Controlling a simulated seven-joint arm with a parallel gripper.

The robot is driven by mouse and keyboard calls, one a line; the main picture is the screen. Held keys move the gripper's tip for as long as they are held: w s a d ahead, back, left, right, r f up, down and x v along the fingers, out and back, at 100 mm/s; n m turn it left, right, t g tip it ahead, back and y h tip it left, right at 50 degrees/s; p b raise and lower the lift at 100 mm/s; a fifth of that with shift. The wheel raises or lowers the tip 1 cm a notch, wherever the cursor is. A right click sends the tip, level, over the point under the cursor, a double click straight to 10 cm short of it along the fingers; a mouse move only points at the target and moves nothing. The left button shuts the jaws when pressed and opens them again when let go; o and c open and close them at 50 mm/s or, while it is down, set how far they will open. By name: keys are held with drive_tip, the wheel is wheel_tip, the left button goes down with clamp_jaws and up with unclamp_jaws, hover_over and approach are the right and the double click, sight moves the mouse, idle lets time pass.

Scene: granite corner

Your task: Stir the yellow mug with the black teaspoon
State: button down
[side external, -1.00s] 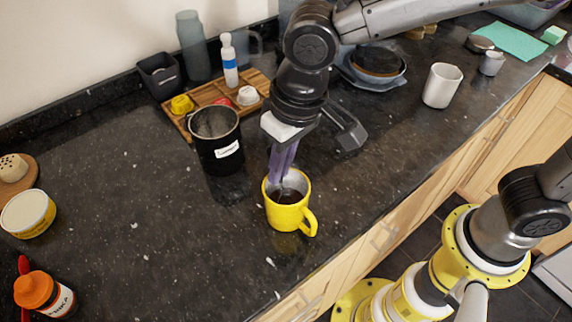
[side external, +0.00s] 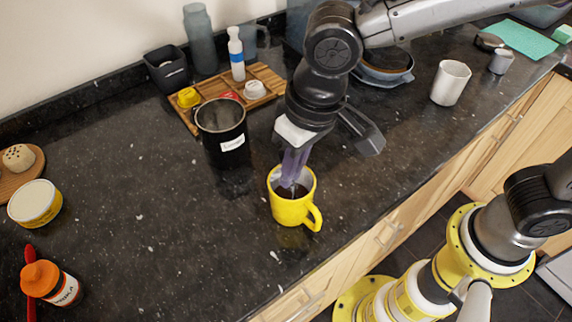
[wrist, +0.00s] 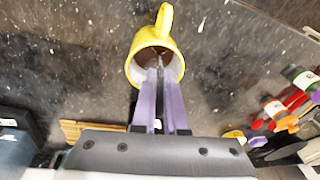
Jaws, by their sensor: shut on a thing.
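The yellow mug (side external: 287,211) stands upright on the dark counter, its handle toward the lower right, with dark liquid inside. It also shows in the wrist view (wrist: 138,72), handle at the top. My gripper (side external: 291,180) has purple fingers pointing down at the mug's mouth; in the wrist view the fingertips (wrist: 161,72) reach over the near rim. The fingers are shut on the teaspoon (wrist: 160,62), of which only a thin bit shows between and past the tips. Its bowl end is hidden in the mug, and its black colour is hard to make out.
A black canister (side external: 215,152) stands left of the mug, before a wooden tray (side external: 265,79) with small items. A white cup (side external: 450,83) stands farther right. An orange-capped jar (side external: 42,279) and a yellow tub (side external: 34,203) are far left.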

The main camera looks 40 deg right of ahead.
drive_tip(key=shift+w, duration=1.1)
drive_tip(key=shift+s, duration=1.1)
drive_tip(key=shift+w, duration=1.1)
drive_tip(key=shift+s, duration=1.1)
wheel_tip(320, 180, up, 7)
drive_tip(key=w+d, duration=0.1)
idle(0.7)
drive_tip(key=shift+r, duration=2)
